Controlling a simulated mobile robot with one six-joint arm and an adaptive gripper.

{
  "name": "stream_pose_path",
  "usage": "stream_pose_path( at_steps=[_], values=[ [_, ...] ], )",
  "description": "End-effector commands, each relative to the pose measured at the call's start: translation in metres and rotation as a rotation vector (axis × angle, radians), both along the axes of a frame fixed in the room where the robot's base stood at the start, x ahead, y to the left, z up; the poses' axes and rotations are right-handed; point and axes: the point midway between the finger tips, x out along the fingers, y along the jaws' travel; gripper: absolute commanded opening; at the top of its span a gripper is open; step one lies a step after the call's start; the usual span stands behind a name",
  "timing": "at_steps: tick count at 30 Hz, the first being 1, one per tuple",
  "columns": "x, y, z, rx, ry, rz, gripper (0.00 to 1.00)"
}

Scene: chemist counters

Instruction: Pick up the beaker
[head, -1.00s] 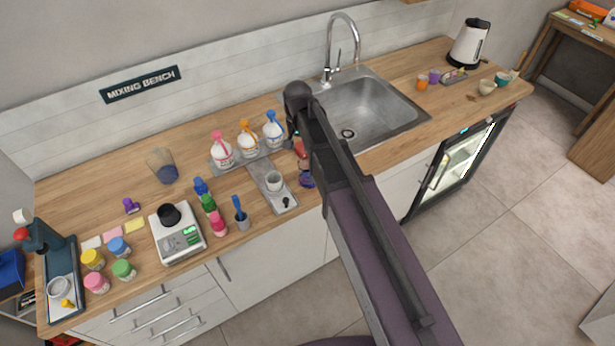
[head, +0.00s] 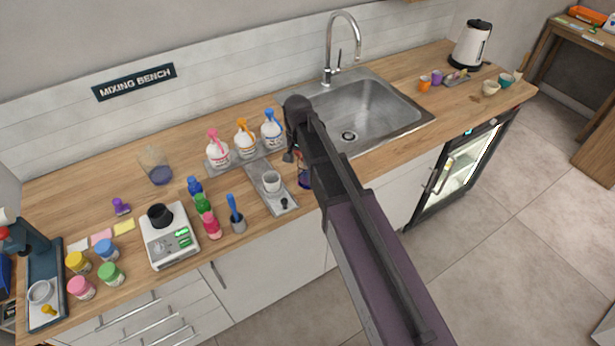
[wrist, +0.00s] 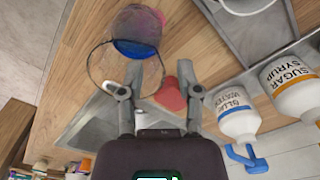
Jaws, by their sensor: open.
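A clear glass beaker with blue-purple liquid (wrist: 136,30) stands near the counter's front edge in the wrist view, appearing upside down there. Its clear rim overlaps my left finger in the picture; I cannot tell whether they touch. My gripper (wrist: 160,72) is open and empty, with the beaker ahead and left of the finger gap. In the head view the beaker (head: 304,183) is mostly hidden behind my arm, and little of the gripper (head: 289,156) shows. A second clear glass with blue liquid (head: 158,170) stands farther left on the counter.
A red object (wrist: 171,96) lies near the fingers. A grey tray with a white cup (head: 271,182) is left of the beaker in the head view; the sink (head: 365,110) is right and behind.

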Motion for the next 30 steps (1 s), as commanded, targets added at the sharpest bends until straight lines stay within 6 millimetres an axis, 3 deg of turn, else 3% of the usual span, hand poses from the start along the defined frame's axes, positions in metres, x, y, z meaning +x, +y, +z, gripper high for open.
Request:
stream_pose_path(
  at_steps=[14,30],
  values=[
    [0.0,0.001,-0.004,0.0,0.0,0.001,0.45],
    [0.0,0.002,-0.042,0.0,0.0,0.001,0.45]
  ],
)
